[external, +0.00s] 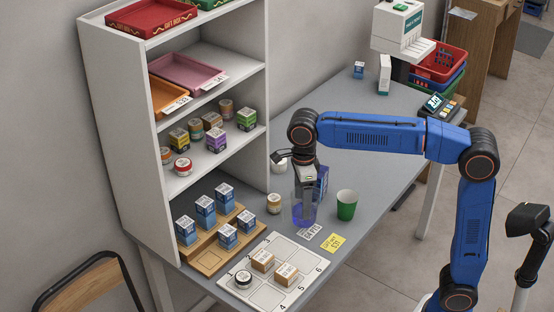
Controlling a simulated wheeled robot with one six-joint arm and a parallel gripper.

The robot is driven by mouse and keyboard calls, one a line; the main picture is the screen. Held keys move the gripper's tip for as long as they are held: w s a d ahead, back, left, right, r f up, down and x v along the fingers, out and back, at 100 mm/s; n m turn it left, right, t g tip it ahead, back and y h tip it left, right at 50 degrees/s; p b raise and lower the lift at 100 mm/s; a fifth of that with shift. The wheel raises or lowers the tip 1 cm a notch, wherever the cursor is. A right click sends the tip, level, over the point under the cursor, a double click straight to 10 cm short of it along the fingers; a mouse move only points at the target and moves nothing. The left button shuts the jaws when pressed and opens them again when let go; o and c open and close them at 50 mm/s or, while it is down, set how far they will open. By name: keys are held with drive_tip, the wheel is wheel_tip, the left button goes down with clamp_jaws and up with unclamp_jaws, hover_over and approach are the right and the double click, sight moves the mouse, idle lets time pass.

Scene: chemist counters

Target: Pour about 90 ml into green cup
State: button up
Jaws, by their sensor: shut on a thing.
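The green cup (347,205) stands upright on the grey counter, to the right of my gripper. My gripper (305,190) points down and is shut on a see-through blue vessel (304,212). The vessel looks upright, at or just above the counter, apart from the green cup. I cannot tell whether its base touches the counter. The contents of the vessel and of the cup are too small to make out.
A blue box (322,178) stands close behind my gripper. A small jar (274,203) is to its left. A yellow card (334,243) and a white label (311,231) lie in front. A numbered tray (316,264) is at the front. The counter behind the cup is clear.

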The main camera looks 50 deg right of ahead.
sight(317, 197)
drive_tip(key=shift+f, duration=0.3)
drive_tip(key=shift+s+d+r+t+y, duration=0.25)
drive_tip(key=shift+s+d+t+y, duration=0.15)
drive_tip(key=shift+d+y, duration=0.35)
drive_tip(key=shift+s+d+r+t+y, duration=0.2)
drive_tip(key=shift+s+d+t+y, duration=0.2)
drive_tip(key=shift+d+y, duration=0.35)
drive_tip(key=shift+s+d+y, duration=0.15)
drive_tip(key=shift+y, duration=0.25)
drive_tip(key=shift+s+d+f+t+y, duration=0.25)
drive_tip(key=shift+d+f+t+y, duration=0.25)
drive_tip(key=shift+s+d+r+y, duration=0.1)
drive_tip(key=shift+d+r+y, duration=0.1)
drive_tip(key=shift+d+y, duration=0.1)
drive_tip(key=shift+s+d+r+t+y, duration=0.35)
drive_tip(key=shift+d+r+t+y, duration=0.2)
drive_tip(key=shift+r+y, duration=0.3)
drive_tip(key=shift+s+d+r+t+y, duration=0.35)
drive_tip(key=shift+r+t+y, duration=0.2)
drive_tip(key=shift+r+y, duration=0.25)
